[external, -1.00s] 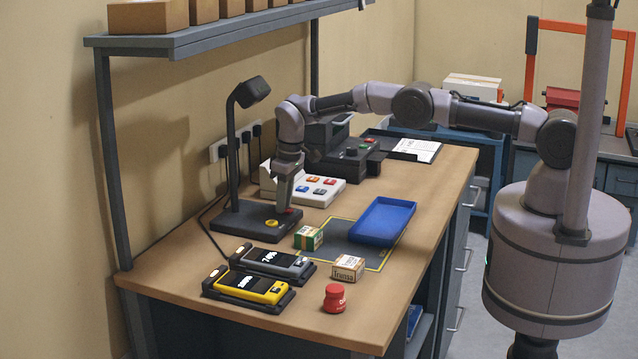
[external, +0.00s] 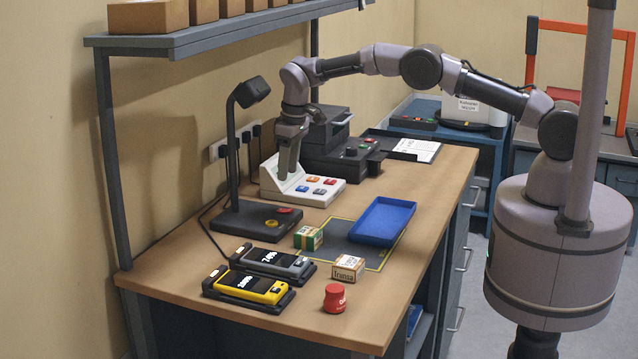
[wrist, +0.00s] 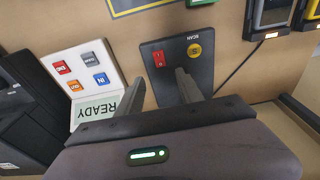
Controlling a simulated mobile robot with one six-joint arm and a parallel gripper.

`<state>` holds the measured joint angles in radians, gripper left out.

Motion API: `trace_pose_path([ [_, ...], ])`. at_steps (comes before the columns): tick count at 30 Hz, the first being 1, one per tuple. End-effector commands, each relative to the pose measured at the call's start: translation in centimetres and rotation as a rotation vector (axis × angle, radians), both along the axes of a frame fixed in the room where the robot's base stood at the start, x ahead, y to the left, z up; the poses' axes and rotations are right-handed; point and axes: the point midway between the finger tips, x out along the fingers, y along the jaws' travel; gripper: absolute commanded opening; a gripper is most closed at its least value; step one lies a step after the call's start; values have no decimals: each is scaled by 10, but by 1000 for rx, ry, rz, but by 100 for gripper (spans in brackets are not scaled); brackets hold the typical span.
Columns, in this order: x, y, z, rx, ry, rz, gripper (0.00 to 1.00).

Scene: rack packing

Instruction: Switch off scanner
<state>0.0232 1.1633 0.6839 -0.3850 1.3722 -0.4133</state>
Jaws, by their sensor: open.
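The scanner is a black stand with a dark base (external: 240,221), an upright post and a hooded head (external: 251,92). Its base carries a red switch (external: 284,210) and a yellow button (external: 271,224). In the wrist view the red switch (wrist: 158,59) and the yellow button (wrist: 194,50), marked SCAN, lie beyond the fingers. I cannot tell which way the switch is set. My gripper (external: 288,168) is open and empty, raised above and behind the base, in front of the white button panel. Its spread fingers (wrist: 160,78) touch nothing that I can see.
The white panel (external: 318,190) with coloured buttons stands behind the scanner; its display (wrist: 95,111) reads READY. A black machine (external: 330,145) stands farther back. A blue tray (external: 382,222), small boxes (external: 347,268), a red knobbed object (external: 335,298) and two handheld devices (external: 250,287) occupy the front. A shelf (external: 210,30) overhangs.

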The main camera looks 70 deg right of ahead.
Motion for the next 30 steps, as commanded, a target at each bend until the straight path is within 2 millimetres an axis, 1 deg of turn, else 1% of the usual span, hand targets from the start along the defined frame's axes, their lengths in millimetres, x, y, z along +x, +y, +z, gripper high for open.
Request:
trace_pose_path([
  [1,-1,0,19,0,-3,0,44],
  [3,-4,0,37,0,-2,0,44],
  [6,-7,0,58,-1,-1,-1,44],
  [9,-9,0,70,0,1,0,44],
  [13,-10,0,75,0,1,0,44],
  [23,-10,0,75,0,1,0,44],
  [26,-13,1,83,4,-8,-6,44],
  [28,-24,4,106,16,-31,-19,44],
  [29,-33,6,119,23,-43,-30,44],
  [30,-50,10,139,37,-64,-45,44],
])
